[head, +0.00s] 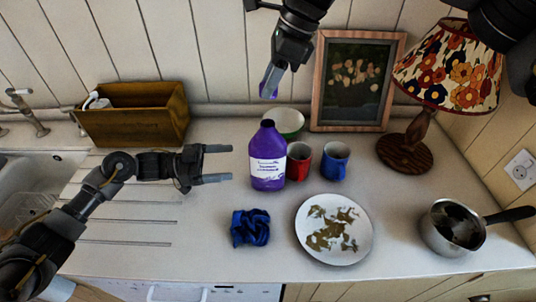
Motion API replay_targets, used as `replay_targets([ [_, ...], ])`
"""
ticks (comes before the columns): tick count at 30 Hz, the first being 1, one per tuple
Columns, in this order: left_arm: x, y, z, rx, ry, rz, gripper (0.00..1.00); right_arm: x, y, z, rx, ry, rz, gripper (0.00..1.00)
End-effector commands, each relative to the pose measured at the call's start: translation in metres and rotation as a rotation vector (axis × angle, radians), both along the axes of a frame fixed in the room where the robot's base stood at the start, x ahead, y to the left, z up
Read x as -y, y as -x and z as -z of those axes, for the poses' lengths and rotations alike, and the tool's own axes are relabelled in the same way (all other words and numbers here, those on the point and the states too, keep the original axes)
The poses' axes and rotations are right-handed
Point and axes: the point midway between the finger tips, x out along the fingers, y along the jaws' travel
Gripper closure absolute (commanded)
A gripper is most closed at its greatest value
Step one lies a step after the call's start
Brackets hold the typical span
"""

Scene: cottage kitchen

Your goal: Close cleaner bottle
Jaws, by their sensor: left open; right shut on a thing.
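A purple cleaner bottle (268,158) with a white label stands upright on the counter; its top shows no cap. My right gripper (272,78) comes down from the top of the picture, shut on a small purple cap (270,84), which it holds above the bottle, apart from it. My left gripper (218,164) is open, to the left of the bottle, its fingers pointing toward it. The fingertips look close to the bottle's left side but not around it.
A red mug (299,162), a blue mug (335,161) and a green bowl (289,122) stand near the bottle. A blue cloth (250,228) and a dirty plate (353,250) lie in front. A saucepan (440,246), lamp (447,70), picture frame (318,88) and wooden box (130,128) stand around.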

Motion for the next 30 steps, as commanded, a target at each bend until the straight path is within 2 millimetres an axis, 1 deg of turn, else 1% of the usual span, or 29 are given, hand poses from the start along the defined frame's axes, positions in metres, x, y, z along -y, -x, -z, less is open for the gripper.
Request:
replay_targets([
  [10, 0.003, -0.001, 0.000, 0.000, 0.000, 0.006, 0.19, 0.003, 0.000, 0.000, 0.000, 0.000, 0.006, 0.86],
  [14, 0.008, -0.001, 0.000, 0.000, 0.001, 0.007, 0.19, 0.004, 0.000, 0.000, -0.001, 0.000, 0.007, 0.86],
  [17, 0.019, -0.002, 0.000, 0.000, 0.001, 0.008, 0.19, 0.004, 0.000, 0.000, -0.001, 0.000, 0.007, 0.86],
  [20, 0.035, -0.003, -0.001, 0.001, 0.002, 0.008, 0.19, 0.003, 0.000, 0.000, 0.000, 0.000, 0.006, 0.86],
  [24, 0.061, -0.005, -0.001, 0.000, 0.002, 0.008, 0.19, 0.003, 0.000, 0.000, 0.000, 0.000, 0.006, 0.86],
  [30, 0.095, -0.009, -0.001, 0.001, 0.001, 0.007, 0.19, 0.003, 0.000, 0.000, 0.000, 0.000, 0.006, 0.86],
])
